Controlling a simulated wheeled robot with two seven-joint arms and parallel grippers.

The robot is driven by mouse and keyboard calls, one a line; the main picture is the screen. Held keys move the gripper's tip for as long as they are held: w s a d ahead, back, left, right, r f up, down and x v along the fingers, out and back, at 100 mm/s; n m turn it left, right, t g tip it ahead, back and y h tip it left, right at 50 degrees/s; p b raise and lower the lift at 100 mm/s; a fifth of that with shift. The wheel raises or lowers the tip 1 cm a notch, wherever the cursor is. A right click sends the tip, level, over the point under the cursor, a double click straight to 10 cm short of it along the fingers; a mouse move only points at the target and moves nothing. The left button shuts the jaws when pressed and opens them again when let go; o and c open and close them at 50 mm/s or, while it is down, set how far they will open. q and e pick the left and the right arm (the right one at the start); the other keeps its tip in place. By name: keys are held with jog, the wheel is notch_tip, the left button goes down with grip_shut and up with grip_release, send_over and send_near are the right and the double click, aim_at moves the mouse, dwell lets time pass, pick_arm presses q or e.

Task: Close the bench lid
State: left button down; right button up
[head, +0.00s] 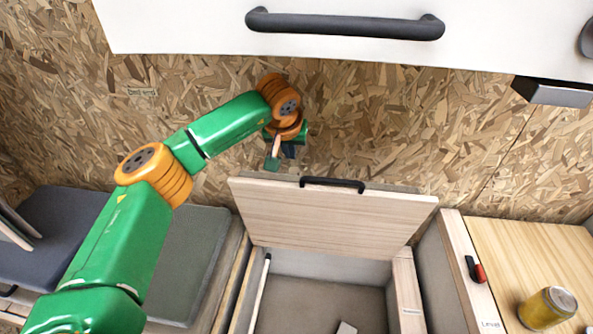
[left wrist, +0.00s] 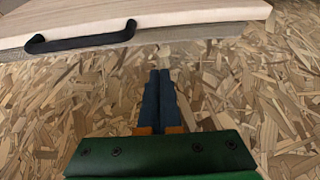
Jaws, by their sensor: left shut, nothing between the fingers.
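The bench lid (head: 330,218) is a pale wooden panel that stands raised and open at the back of the bench box (head: 410,290). A black handle (head: 332,184) sits along its upper edge. In the left wrist view the lid (left wrist: 190,13) and its handle (left wrist: 80,38) show at the top left. My left gripper (head: 288,152) is behind the lid's upper edge, left of the handle, near the chipboard wall. Its dark fingers (left wrist: 160,88) are together and empty, apart from the lid in the wrist view. My right gripper is not in view.
A white overhead cabinet with a black handle (head: 345,24) hangs above. Grey cushions (head: 185,262) lie on the left. A small pale item (head: 346,328) lies in the box.

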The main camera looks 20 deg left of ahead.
aim_at(293, 179)
pick_arm(q)
jog(key=x, duration=0.6)
jog(key=shift+d+f+p, duration=0.1)
jog(key=shift+d+p, duration=0.1)
jog(key=shift+p, duration=0.15)
jog(key=shift+f, duration=0.2)
jog(key=s+p, duration=0.1)
jog(key=s, duration=0.1)
jog(key=shift+s+d+f+p, duration=0.15)
jog(key=shift+s+d+p, duration=0.15)
jog(key=shift+d+p, duration=0.1)
jog(key=shift+s+d+f, duration=0.1)
jog(key=shift+s+f, duration=0.05)
jog(key=shift+s, duration=0.35)
jog(key=shift+f, duration=0.1)
